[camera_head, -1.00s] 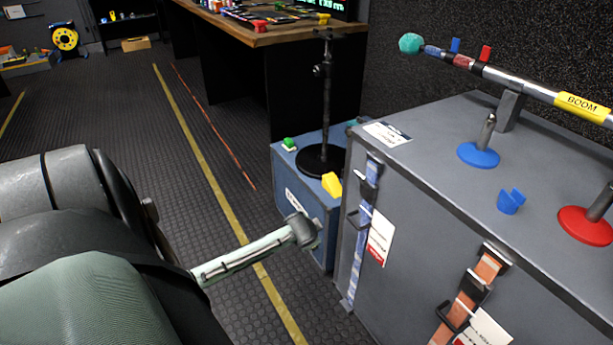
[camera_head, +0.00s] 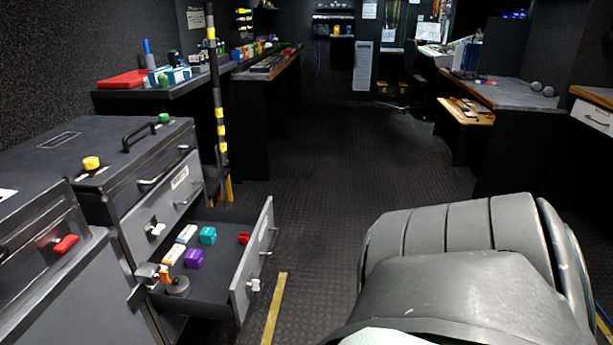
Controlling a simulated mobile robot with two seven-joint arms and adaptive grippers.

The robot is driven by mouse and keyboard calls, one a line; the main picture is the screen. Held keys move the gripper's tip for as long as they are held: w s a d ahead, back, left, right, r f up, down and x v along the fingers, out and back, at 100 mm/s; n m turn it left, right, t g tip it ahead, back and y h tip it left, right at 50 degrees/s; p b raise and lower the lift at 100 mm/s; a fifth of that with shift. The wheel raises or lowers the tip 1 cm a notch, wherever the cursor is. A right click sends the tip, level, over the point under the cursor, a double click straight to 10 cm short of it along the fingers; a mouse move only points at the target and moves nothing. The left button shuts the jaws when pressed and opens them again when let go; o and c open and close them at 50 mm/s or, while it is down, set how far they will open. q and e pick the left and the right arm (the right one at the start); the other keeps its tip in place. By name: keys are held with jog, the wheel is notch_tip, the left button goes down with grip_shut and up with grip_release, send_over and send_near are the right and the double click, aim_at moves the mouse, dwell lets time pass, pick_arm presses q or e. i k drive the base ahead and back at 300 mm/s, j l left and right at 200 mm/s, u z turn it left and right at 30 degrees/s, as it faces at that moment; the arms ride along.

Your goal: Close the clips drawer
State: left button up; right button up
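A grey drawer (camera_head: 252,262) stands pulled out from the dark cabinet (camera_head: 126,205) at the left. Its front panel faces right, with handles and a small white latch (camera_head: 254,285) on it. Inside lie a purple clip (camera_head: 194,258), a teal clip (camera_head: 208,235), a red piece (camera_head: 244,238) and orange-and-white pieces (camera_head: 172,254). The drawer's label is too small to read from here. A drawer (camera_head: 174,190) above it, with a white label, is shut. Neither gripper is in view; only a large grey link of my own arm fills the lower right.
A dark pole (camera_head: 217,100) with yellow bands rises behind the open drawer. A loaded workbench (camera_head: 245,72) runs along the left wall, and another desk (camera_head: 505,92) stands at the right. The dark floor (camera_head: 340,160) between them is clear.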

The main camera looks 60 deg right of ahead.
aim_at(220, 290)
jog(key=j+z, duration=0.1)
jog(key=z, duration=1.65)
jog(key=k+l, duration=0.05)
